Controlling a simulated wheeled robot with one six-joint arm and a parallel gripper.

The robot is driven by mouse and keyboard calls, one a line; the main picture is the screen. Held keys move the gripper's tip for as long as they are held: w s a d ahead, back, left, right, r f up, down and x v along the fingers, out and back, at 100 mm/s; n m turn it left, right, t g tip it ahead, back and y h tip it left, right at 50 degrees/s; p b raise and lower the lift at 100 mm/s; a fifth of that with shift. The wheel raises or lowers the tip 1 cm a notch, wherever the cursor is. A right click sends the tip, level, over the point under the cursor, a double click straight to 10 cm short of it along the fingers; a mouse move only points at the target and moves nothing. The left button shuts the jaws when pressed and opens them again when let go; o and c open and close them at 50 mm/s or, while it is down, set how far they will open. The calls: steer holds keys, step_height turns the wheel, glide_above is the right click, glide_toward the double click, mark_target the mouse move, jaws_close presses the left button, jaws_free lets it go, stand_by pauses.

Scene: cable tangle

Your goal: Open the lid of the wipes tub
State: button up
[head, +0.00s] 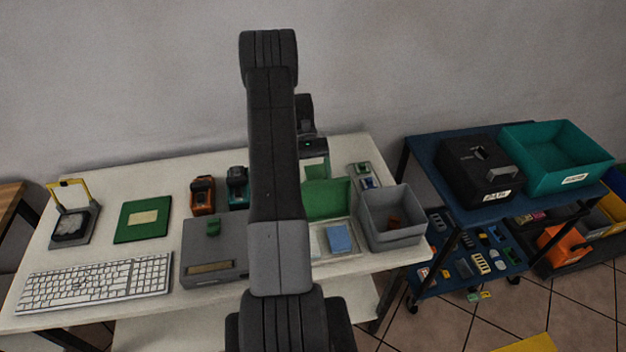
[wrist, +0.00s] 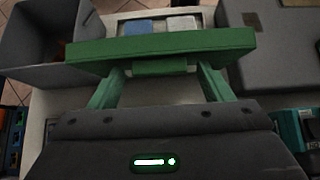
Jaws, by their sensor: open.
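The wipes tub appears to be the low pale box (head: 318,243) with blue and white contents at the front of the white table, partly hidden behind my arm. Its green lid (head: 328,200) stands raised at the tub's far side. In the wrist view the lid (wrist: 160,46) crosses the picture, with a small tab (wrist: 160,68) on its near side. My gripper (wrist: 158,85) is open on the lid's wall side, its two green fingers apart, one on each side of the tab. I cannot tell whether they touch the lid.
A grey open bin (head: 391,220) stands right of the tub, and a grey box (head: 203,265) stands left. A keyboard (head: 95,285), a green board (head: 143,220) and an orange device (head: 203,195) lie further left. A blue cart (head: 440,165) stands at the right.

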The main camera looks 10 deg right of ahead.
steer(key=b+v, duration=0.1)
steer(key=v, duration=0.5)
steer(key=shift+w, duration=0.25)
steer(key=shift+r, duration=0.2)
steer(key=shift+c, duration=0.2)
